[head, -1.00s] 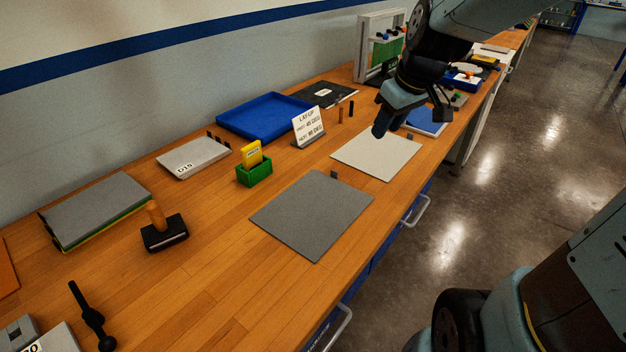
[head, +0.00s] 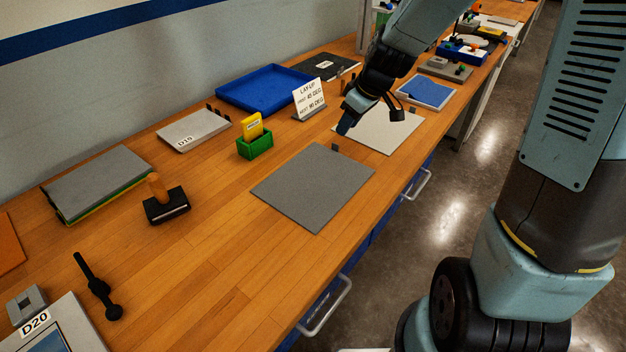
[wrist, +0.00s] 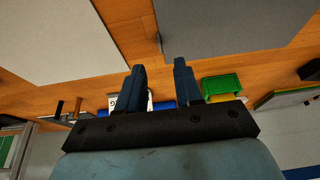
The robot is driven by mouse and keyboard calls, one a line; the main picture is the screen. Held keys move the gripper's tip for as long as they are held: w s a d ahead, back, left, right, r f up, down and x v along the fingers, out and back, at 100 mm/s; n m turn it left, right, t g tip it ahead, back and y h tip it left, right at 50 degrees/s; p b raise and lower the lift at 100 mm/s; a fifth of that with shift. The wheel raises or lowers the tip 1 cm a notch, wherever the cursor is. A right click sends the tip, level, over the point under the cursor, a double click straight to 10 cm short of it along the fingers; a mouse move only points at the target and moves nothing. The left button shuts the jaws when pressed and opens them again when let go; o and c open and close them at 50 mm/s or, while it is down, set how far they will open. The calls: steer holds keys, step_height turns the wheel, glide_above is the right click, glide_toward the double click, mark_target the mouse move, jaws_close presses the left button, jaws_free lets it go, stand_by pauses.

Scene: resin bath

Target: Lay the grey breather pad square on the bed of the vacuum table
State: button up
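A flat dark grey square sheet (head: 314,188) lies on the wooden bench in the middle of the head view, a small dark tab at its far edge. A pale, off-white sheet (head: 384,134) lies just beyond it. I cannot tell for sure which is the pad and which the vacuum table bed. My gripper (head: 346,127) hangs above the bench by the pale sheet's left edge. In the wrist view my gripper (wrist: 159,78) is open, with nothing between its fingers. There the pale sheet (wrist: 60,40) is at left and the dark grey sheet (wrist: 230,22) at upper right.
A green box with a yellow block (head: 254,147), a lay-up sign (head: 309,98), a blue tray (head: 264,91), and a D19 plate (head: 194,130) stand behind. A grey-topped stack (head: 98,180) and orange-handled tool (head: 166,202) are at left. The front middle bench is clear.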

steer(key=shift+w+a+x, duration=0.1)
steer(key=shift+x, duration=1.95)
steer(key=shift+w+a+x, duration=0.1)
steer(key=shift+a+x, duration=0.05)
steer(key=shift+x, duration=1.9)
steer(key=shift+r, duration=0.15)
steer(key=shift+c, duration=0.2)
jaws_close()
